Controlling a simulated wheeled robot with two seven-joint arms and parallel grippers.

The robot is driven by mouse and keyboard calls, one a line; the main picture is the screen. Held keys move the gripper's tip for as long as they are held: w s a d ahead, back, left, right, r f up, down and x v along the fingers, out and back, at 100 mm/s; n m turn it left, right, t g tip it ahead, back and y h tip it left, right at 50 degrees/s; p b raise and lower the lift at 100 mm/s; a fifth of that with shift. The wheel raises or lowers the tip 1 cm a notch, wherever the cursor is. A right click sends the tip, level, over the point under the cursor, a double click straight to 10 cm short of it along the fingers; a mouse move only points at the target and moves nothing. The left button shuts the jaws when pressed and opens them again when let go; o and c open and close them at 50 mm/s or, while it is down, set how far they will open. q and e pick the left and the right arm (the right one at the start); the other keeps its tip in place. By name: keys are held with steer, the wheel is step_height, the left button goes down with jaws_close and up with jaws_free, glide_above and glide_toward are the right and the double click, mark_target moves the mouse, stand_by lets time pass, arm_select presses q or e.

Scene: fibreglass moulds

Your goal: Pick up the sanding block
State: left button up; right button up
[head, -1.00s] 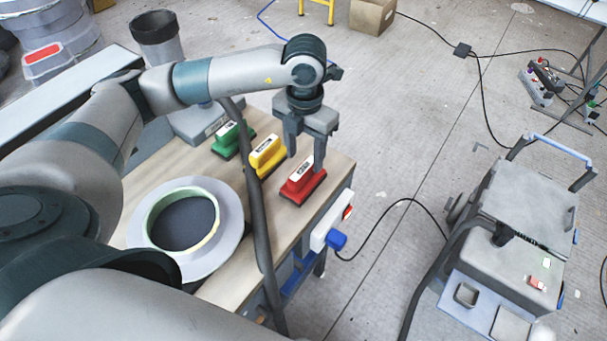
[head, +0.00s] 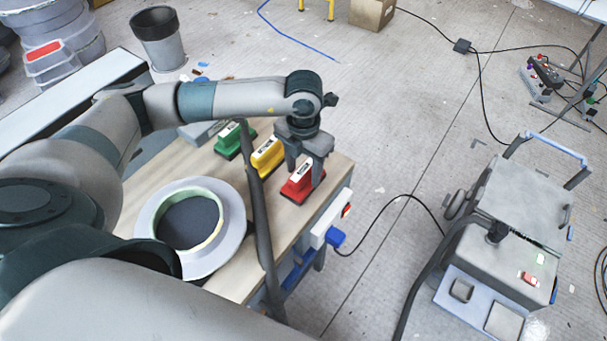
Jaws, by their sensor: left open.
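Three sanding blocks stand in a row on the wooden workbench (head: 228,290): a green one (head: 233,141), a yellow one (head: 267,157) and a red one (head: 299,186). My left gripper (head: 304,178) points down over the red block, with its open fingers low and close to the block's handle. One finger shows to the left of the handle and one to the right. I cannot tell whether either finger touches it. My right gripper is not in view.
A round mould (head: 238,246) with a pale flange lies on the bench, left of the blocks. A dark hose crosses in front of the bench. A grey wheeled machine (head: 512,215) stands on the floor at right. A bin (head: 160,44) stands behind.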

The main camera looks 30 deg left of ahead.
mark_target(306, 168)
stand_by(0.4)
arm_select(q)
jaws_close()
steer(key=shift+r+b, duration=0.45)
steer(key=shift+r, duration=0.05)
steer(key=r+b, duration=0.2)
steer(key=r, duration=0.1)
steer(key=shift+w+d, duration=0.15)
steer(key=shift+w, duration=0.2)
steer(key=w+d+r+b, duration=0.4)
steer(key=w+r, duration=0.3)
steer(key=w, duration=0.3)
steer(key=shift+d+b, duration=0.2)
steer(key=shift+b, duration=0.2)
